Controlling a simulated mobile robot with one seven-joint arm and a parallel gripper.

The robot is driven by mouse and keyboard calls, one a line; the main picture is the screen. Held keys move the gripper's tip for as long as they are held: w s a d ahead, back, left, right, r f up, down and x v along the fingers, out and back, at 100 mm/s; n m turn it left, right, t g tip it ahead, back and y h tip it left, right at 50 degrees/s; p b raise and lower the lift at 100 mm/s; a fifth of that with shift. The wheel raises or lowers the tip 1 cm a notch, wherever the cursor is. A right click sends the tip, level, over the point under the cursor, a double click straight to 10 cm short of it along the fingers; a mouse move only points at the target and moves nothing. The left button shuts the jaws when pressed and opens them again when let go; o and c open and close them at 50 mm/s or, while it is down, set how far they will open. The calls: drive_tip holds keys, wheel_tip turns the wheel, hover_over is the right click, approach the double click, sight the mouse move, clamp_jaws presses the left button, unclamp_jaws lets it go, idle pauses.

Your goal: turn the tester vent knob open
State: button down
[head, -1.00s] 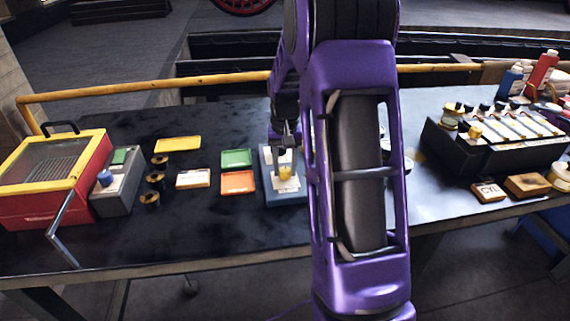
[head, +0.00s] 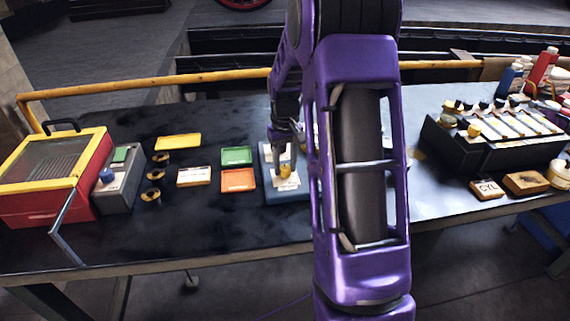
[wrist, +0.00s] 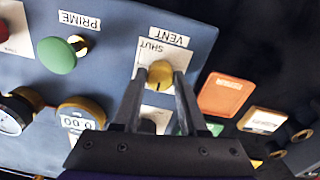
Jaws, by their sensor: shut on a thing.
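The tester (head: 287,193) is a blue-grey panel on the bench, partly hidden behind my purple arm in the head view. Its yellow vent knob (wrist: 160,74) sits under the VENT label, with the word SHUT beside it in the wrist view. The knob also shows in the head view (head: 286,171). My gripper (wrist: 159,82) is shut on the vent knob, one finger on each side. A dark mark shows on the knob's near edge. In the head view my gripper (head: 283,160) comes down onto the knob from above.
The green PRIME knob (wrist: 60,55) and a gauge (wrist: 12,115) are on the same panel. A red case (head: 50,195) stands at far left, a dark rack (head: 490,150) at right.

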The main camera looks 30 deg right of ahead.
sight(285, 167)
drive_tip(key=shift+c, duration=2.2)
unclamp_jaws()
wheel_tip(285, 167, up, 18)
drive_tip(key=p, duration=0.2)
drive_tip(key=shift+f, duration=0.25)
